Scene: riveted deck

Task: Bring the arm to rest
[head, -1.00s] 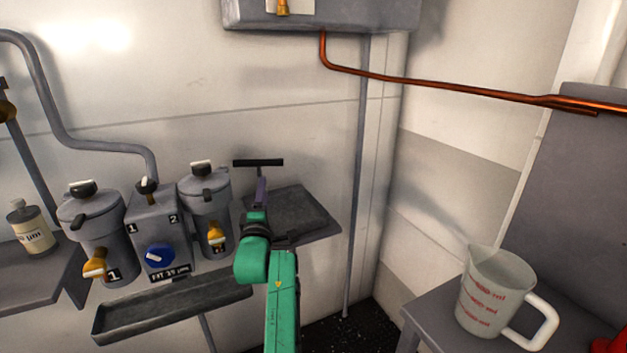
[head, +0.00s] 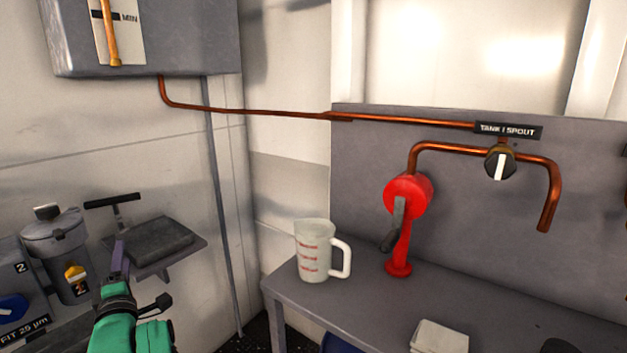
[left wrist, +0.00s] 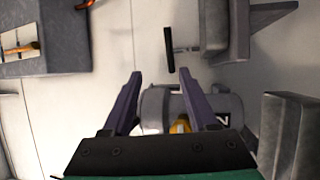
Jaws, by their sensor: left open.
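My left gripper (head: 121,262) shows at the lower left of the head view, at the end of my green arm. In the left wrist view the left gripper (left wrist: 160,90) has its two purple fingers wide apart with nothing between them. Behind the fingers is a grey canister with a yellow tap, marked 2 (head: 62,255); it also shows in the left wrist view (left wrist: 160,108). The gripper appears apart from it. My right gripper is not in view.
A grey wall shelf (head: 190,250) with a black T-handle (head: 112,200) lies beyond the gripper. To the right, a grey bench (head: 350,306) bears a measuring jug (head: 312,262), a red hand pump (head: 405,205) and a white block (head: 438,338). A copper pipe (head: 270,113) runs along the wall.

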